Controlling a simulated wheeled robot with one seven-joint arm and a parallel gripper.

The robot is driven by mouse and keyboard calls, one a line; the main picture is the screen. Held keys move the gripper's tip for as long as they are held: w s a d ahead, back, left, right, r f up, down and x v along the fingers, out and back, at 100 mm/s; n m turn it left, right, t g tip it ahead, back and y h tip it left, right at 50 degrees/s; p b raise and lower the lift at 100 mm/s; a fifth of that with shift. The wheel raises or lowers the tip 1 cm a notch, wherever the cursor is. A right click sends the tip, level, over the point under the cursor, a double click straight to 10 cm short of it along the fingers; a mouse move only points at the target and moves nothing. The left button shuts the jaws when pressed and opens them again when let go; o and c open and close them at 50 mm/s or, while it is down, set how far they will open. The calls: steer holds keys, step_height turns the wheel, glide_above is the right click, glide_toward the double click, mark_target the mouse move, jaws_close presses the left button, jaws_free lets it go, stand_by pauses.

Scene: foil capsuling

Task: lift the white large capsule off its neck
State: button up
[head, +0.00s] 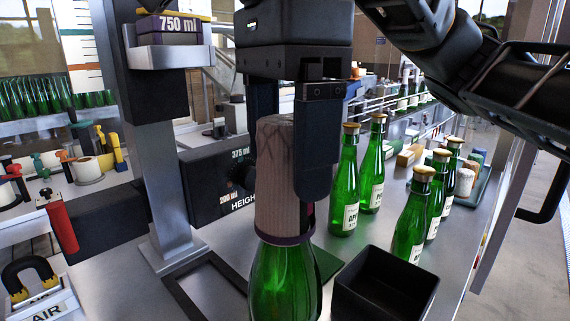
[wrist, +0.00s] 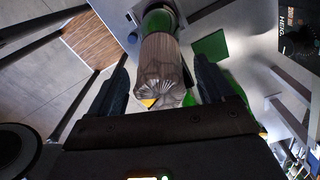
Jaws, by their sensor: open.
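The large capsule (head: 276,185) is a pale, wood-grained sleeve that looks beige rather than pure white. It sits upright over the neck of a green bottle (head: 285,280), with a dark band at its lower edge. My gripper (head: 288,160) is above and around it, one finger in front at the right and the other partly hidden behind the capsule. In the wrist view the capsule (wrist: 160,68) lies between the open fingers of my gripper (wrist: 160,80), with a visible gap on each side. The bottle shows beyond it.
A dark open box (head: 385,285) stands right of the bottle. Several green bottles (head: 412,215) with gold tops stand on the bench behind it. A metal post (head: 150,150) with a 750 ml block and a height-scale box (head: 215,185) are close at the left.

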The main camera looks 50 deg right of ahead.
steer(key=c, duration=0.8)
steer(key=shift+o, duration=0.2)
steer(key=shift+r, duration=0.1)
step_height(320, 180, up, 10)
steer(key=shift+f+b, duration=0.15)
steer(key=shift+b, duration=0.25)
steer(key=shift+r+p, duration=1.85)
steer(key=shift+r, duration=0.85)
